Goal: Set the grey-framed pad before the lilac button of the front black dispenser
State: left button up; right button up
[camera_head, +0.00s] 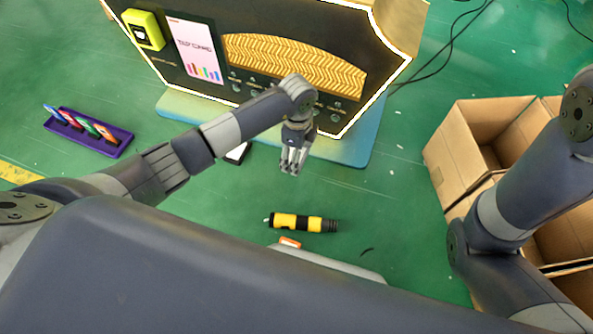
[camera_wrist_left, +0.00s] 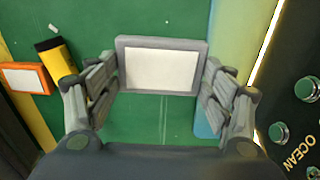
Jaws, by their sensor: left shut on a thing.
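My left gripper (camera_head: 291,160) hangs over the floor in front of the black dispenser (camera_head: 205,90). In the left wrist view the gripper (camera_wrist_left: 160,82) is shut on the grey-framed pad (camera_wrist_left: 160,68), which has a white face and sits between the two fingers. The dispenser's panel shows at the right of that view, with green round buttons (camera_wrist_left: 308,88) and the label OCEAN. I cannot make out a lilac button; my left arm covers part of the panel. My right arm shows at the right, but its gripper is out of view.
A dark-edged white pad (camera_head: 238,153) lies by the dispenser's blue base (camera_head: 349,150), partly behind my arm. A yellow and black torch (camera_head: 302,223) and an orange-framed pad (camera_head: 290,242) lie nearer me. A purple rack (camera_head: 90,133) stands left, cardboard boxes (camera_head: 455,140) right.

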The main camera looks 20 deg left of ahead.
pick_arm(q)
notch_tip(320, 180, down, 8)
jog(key=b, duration=0.5)
jog(key=shift+f+b, duration=0.1)
jog(key=shift+b, duration=0.2)
jog(key=o, duration=1)
